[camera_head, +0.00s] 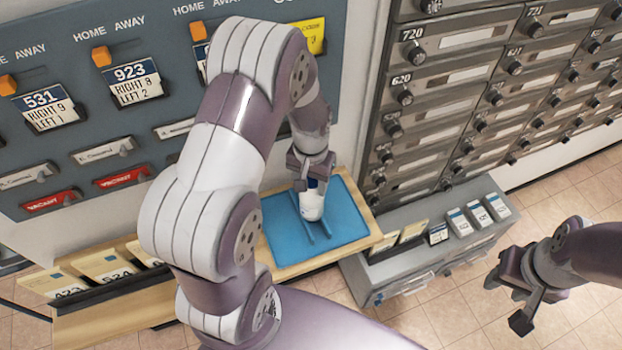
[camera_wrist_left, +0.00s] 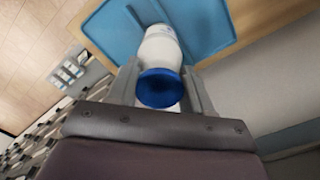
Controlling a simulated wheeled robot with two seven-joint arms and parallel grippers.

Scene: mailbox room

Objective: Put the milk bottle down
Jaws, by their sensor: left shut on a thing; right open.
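The milk bottle (camera_head: 312,204) is white with a blue cap. My left gripper (camera_head: 313,183) is shut on its upper part and holds it over the blue tray (camera_head: 283,244). In the left wrist view the bottle (camera_wrist_left: 161,47) stands between the two fingers (camera_wrist_left: 160,90), with its blue cap toward the camera and the tray (camera_wrist_left: 205,22) beyond. I cannot tell whether the bottle's base touches the tray. My right gripper (camera_head: 507,300) is open and empty at the right, above the floor.
The tray lies on a wooden shelf (camera_head: 366,240) below a grey panel (camera_head: 70,110) with tags and orange knobs. A bank of mailboxes (camera_head: 450,90) stands to the right. A low grey cabinet (camera_head: 400,265) with several cards stands beside the shelf. Cards (camera_head: 100,263) stand at the shelf's left.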

